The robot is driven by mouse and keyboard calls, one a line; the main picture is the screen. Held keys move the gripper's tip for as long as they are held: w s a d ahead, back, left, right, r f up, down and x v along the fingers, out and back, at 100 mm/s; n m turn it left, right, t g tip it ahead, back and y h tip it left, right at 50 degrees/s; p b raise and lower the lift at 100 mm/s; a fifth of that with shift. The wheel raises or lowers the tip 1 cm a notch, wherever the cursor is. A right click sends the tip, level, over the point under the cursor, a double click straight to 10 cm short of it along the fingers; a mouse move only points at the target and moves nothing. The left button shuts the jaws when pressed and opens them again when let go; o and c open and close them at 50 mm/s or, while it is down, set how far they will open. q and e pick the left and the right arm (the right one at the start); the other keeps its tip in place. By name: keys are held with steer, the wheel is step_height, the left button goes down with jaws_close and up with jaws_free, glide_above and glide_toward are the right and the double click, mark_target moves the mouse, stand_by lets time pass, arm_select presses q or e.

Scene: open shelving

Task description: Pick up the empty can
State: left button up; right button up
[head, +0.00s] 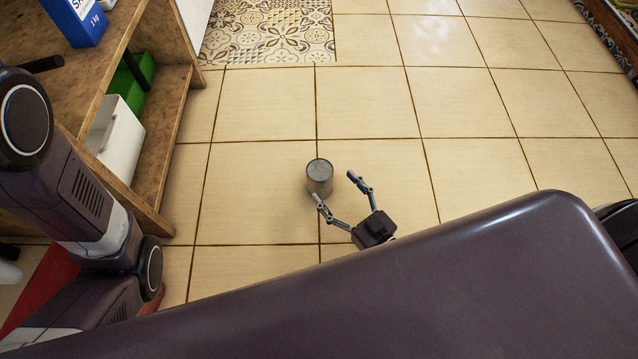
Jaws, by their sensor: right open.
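The empty can (319,177) is a plain grey metal cylinder standing upright on the tiled floor near the middle of the head view. My right gripper (335,186) is open, with its two fingers spread toward the can. Its left fingertip is close to the can's lower edge, and the right fingertip is to the right of the can. I cannot tell whether the left finger touches it. The can is not between the fingers. My left arm shows at the left edge, but its gripper is not in view.
A wooden shelf unit (176,135) stands at the left with a white bin (118,140), a green box (130,82) and a blue box (78,20). A patterned mat (265,32) lies at the top. The tiled floor (480,120) to the right is clear.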

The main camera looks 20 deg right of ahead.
mark_target(328, 182)
steer(key=b+x, duration=0.1)
steer(key=x, duration=0.1)
steer(key=b+x, duration=0.1)
steer(key=x, duration=0.1)
steer(key=b+x, duration=0.2)
steer(key=shift+w+a+f, duration=0.1)
steer(key=shift+f, duration=0.3)
steer(key=shift+w+a+r, duration=0.1)
steer(key=shift+w+a, duration=0.05)
steer(key=shift+w, duration=0.3)
steer(key=c, duration=1.3)
steer(key=shift+r, duration=0.2)
